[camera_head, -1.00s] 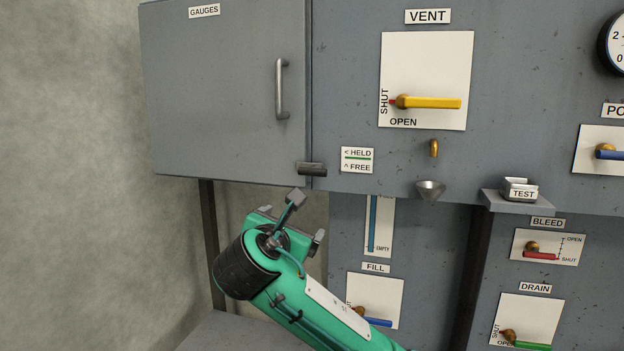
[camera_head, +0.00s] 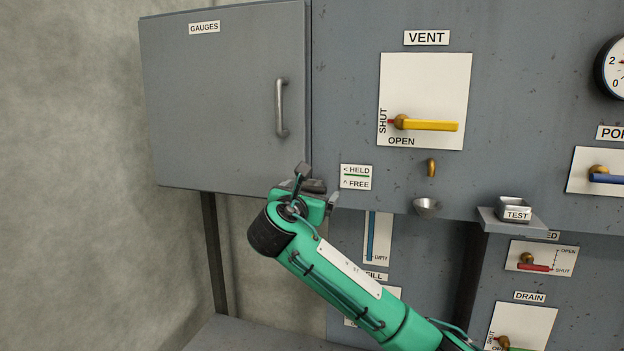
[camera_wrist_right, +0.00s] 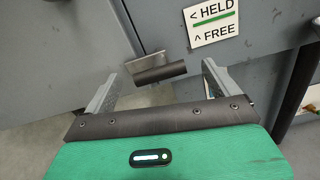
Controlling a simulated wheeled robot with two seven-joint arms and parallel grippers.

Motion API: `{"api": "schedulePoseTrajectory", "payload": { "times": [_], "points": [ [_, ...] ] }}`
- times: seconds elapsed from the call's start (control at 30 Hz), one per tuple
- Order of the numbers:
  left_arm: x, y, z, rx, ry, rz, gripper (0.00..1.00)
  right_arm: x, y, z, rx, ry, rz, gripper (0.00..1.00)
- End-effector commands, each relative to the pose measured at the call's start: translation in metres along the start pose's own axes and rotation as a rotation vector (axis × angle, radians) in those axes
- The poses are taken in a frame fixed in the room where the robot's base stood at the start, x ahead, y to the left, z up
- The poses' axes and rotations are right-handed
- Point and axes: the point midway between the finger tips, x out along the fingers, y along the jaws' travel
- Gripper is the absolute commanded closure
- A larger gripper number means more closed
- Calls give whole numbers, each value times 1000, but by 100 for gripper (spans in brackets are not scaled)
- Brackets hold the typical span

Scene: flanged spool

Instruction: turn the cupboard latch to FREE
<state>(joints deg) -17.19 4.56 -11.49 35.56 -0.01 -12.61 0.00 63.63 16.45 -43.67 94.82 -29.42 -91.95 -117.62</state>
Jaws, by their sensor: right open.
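The cupboard latch (camera_head: 316,186) is a short dark bar at the lower right corner of the GAUGES door (camera_head: 220,100). It lies roughly level across the door's edge, toward the HELD side. In the right wrist view the latch (camera_wrist_right: 160,73) sits between the two fingers, with gaps on both sides. My right gripper (camera_head: 318,187) is open around the latch, and its body partly hides the latch in the head view. The HELD/FREE label (camera_head: 356,177) is right of the latch; its arrows show left for HELD and up for FREE. My left gripper is not in view.
The door handle (camera_head: 282,108) is above the latch. The VENT lever (camera_head: 430,125), a brass spout (camera_head: 431,167), a funnel (camera_head: 427,206) and the TEST cup (camera_head: 515,210) are to the right. Open space lies below the cupboard on the left.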

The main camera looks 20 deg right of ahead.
Motion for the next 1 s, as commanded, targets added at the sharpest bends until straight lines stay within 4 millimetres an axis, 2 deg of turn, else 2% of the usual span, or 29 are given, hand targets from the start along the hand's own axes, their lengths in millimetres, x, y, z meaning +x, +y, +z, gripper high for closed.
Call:
{"api": "schedulePoseTrajectory", "payload": {
  "times": [0.03,0.2,0.53,0.77,1.0],
  "points": [
    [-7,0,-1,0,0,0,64,7,1,3,-1,0,-1,8],
    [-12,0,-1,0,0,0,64,20,1,1,0,0,0,8],
    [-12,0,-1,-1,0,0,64,22,0,-1,1,0,1,8],
    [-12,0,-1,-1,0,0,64,22,0,0,1,0,1,49],
    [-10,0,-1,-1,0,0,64,22,1,-1,17,0,2,49]
  ]
}}
